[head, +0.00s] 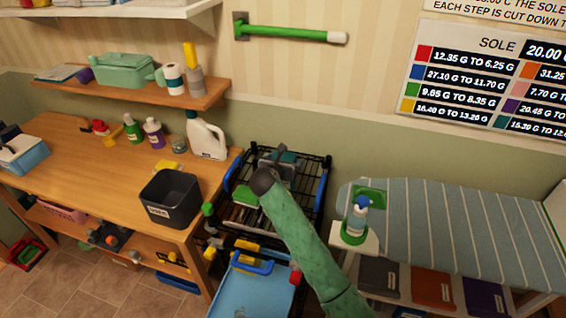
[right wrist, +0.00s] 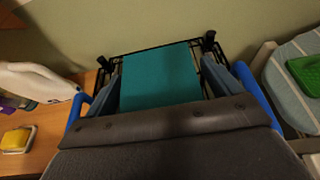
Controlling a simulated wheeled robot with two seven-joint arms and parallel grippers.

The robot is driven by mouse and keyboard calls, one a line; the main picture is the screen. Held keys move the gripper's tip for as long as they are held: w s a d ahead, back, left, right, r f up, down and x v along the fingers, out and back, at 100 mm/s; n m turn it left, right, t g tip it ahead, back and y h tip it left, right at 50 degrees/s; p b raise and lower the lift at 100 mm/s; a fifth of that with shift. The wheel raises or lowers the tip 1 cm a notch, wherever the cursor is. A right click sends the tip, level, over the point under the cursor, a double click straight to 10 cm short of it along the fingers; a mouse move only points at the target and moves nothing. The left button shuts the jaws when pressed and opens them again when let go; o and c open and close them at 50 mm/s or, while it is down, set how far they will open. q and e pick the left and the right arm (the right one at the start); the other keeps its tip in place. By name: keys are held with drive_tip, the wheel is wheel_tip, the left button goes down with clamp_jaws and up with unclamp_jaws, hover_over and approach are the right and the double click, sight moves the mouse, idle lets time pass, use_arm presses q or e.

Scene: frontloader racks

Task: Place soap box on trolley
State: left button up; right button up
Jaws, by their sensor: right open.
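A teal box (right wrist: 160,75), likely the soap box, lies between my right gripper's two fingers (right wrist: 162,88) in the right wrist view. Those fingers stand apart on either side of it, and I cannot tell whether they touch it. The black wire trolley (head: 325,165) with blue handles stands right of the wooden bench in the head view. My right gripper (head: 282,157) is over its far part, with a bit of teal showing there. The trolley's wire rim also shows behind the box in the right wrist view. My arm hides part of the trolley. My left gripper is out of view.
The wooden bench (head: 85,150) holds a dark bin (head: 170,197), a white jug (head: 206,137) and several bottles. A wall shelf (head: 130,88) is above it. A light blue tray (head: 250,295) is in front. A striped ironing board (head: 450,215) and spray bottle (head: 358,215) are right.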

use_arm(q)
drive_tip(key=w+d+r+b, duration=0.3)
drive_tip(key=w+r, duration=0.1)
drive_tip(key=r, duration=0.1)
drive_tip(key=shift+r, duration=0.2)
use_arm(e)
drive_tip(key=v, duration=1.2)
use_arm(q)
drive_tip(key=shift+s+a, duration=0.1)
